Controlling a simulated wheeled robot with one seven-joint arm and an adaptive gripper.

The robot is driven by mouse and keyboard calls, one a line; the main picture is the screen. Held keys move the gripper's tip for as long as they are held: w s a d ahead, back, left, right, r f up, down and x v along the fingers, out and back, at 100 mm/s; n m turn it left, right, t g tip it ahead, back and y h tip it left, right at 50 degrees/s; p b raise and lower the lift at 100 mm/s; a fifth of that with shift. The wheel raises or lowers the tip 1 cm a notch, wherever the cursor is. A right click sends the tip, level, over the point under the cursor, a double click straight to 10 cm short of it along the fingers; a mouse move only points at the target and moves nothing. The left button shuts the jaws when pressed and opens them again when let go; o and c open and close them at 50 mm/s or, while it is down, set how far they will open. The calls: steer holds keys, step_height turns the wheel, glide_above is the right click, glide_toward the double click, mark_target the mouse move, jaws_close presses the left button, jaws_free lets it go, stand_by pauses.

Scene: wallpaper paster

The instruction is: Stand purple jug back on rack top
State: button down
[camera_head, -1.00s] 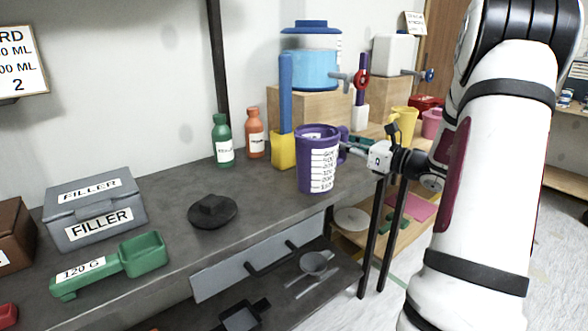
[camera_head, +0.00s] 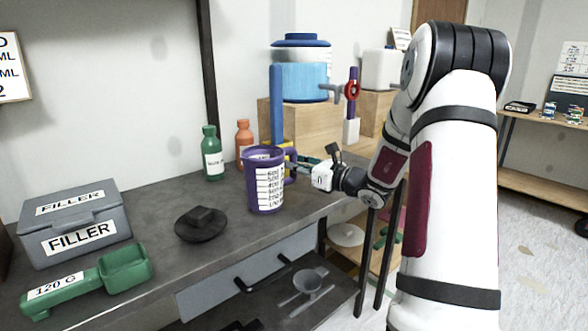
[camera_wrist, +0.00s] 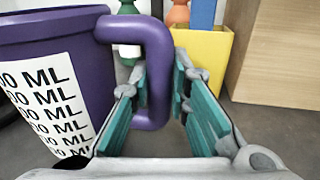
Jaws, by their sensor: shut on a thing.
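The purple jug (camera_head: 262,181) with a white millilitre scale is upright at the right part of the dark rack top (camera_head: 155,200). In the head view I cannot tell whether its base touches the surface. My gripper (camera_head: 308,170) comes from the right at the jug's handle side. In the wrist view the jug (camera_wrist: 50,85) fills the left, and its handle (camera_wrist: 156,75) runs down between the green pads of my gripper (camera_wrist: 162,100). The gripper is shut on the handle. The jug's underside is hidden in the wrist view.
A black lid-like disc (camera_head: 201,226) lies left of the jug. Green (camera_head: 212,155) and orange (camera_head: 244,138) bottles, a yellow-and-blue tool (camera_head: 276,105) and a wooden block (camera_head: 312,122) stand behind. The grey filler box (camera_head: 75,222) and green scoop (camera_head: 90,281) are at left.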

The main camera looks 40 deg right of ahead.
steer(key=shift+f, duration=0.1)
steer(key=c, duration=1.5)
jaws_free()
